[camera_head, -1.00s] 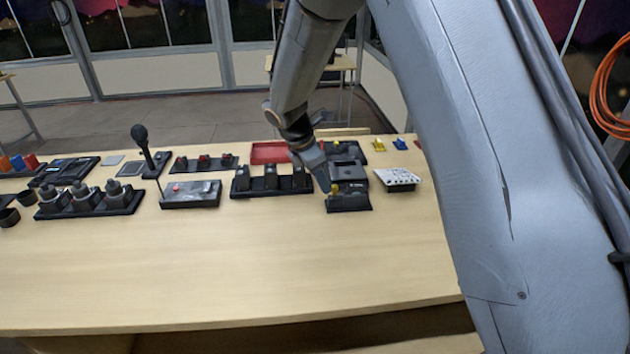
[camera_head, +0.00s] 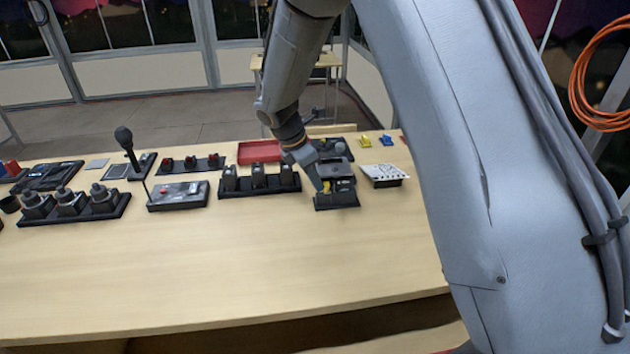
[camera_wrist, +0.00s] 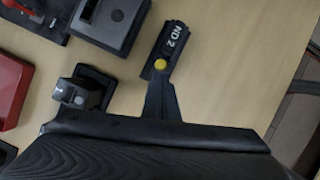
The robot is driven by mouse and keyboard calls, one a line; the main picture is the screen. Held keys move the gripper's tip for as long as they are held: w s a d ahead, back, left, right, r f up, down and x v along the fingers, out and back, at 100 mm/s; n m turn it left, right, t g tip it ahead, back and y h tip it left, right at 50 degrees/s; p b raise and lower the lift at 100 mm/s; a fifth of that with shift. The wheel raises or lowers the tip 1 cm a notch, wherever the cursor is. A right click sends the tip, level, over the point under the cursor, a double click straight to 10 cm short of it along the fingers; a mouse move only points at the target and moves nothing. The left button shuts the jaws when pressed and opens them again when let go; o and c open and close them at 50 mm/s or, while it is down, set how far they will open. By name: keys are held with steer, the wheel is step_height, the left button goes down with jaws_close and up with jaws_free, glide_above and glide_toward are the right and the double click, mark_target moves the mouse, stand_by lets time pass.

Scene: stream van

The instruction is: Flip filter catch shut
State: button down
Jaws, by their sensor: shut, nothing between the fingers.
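The filter catch unit is a black block (camera_head: 337,200) near the middle of the table in the head view. A narrow black flap marked "ND 2" (camera_wrist: 172,47) shows in the wrist view, with a yellow knob (camera_wrist: 160,65) at its near end. The knob also shows in the head view (camera_head: 327,187). My gripper (camera_head: 321,188) reaches down to the left side of the block. Its shut fingers (camera_wrist: 160,88) end right at the yellow knob in the wrist view; I cannot tell whether they touch it. The gripper holds nothing. The flap's exact tilt is unclear.
A black switch panel (camera_head: 258,190) stands left of the block, and a white-topped box (camera_head: 384,174) stands to its right. A red tray (camera_head: 260,152) lies behind. A microphone (camera_head: 126,142) rises further left. The table's front (camera_head: 230,265) is clear.

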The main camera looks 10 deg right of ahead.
steer(key=s+a+r+b, duration=0.2)
steer(key=a+r, duration=0.5)
steer(key=r, duration=0.2)
steer(key=shift+a+r+b, duration=0.15)
steer(key=shift+r+b, duration=0.05)
steer(key=shift+b, duration=0.15)
steer(key=shift+s, duration=0.1)
